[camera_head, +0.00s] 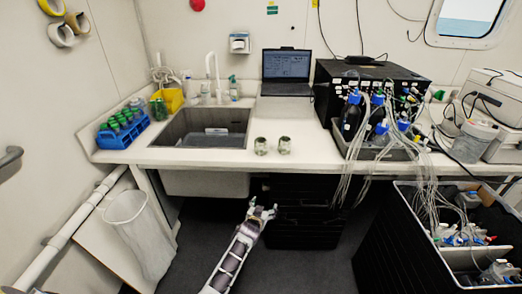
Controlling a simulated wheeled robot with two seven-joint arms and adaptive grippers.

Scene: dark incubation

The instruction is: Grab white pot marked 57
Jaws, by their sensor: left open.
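I cannot read the number 57 on anything in the head view, so I cannot tell which thing is the marked pot. Two small glass-like jars, a left one (261,146) and a right one (284,145), stand side by side near the counter's front edge. A larger whitish tub (471,141) with a grey lid stands on the counter at the right. My left gripper (264,207) is open and empty, in front of the counter and lower in the picture than the two jars. My right gripper is out of view.
The white counter (290,118) holds a sink (204,129), a blue rack (123,131) of green-capped tubes, a laptop (286,69) and a black unit (365,84) with bottles and tubing. A black crate (400,240) stands at the lower right, a bin (140,232) at the left.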

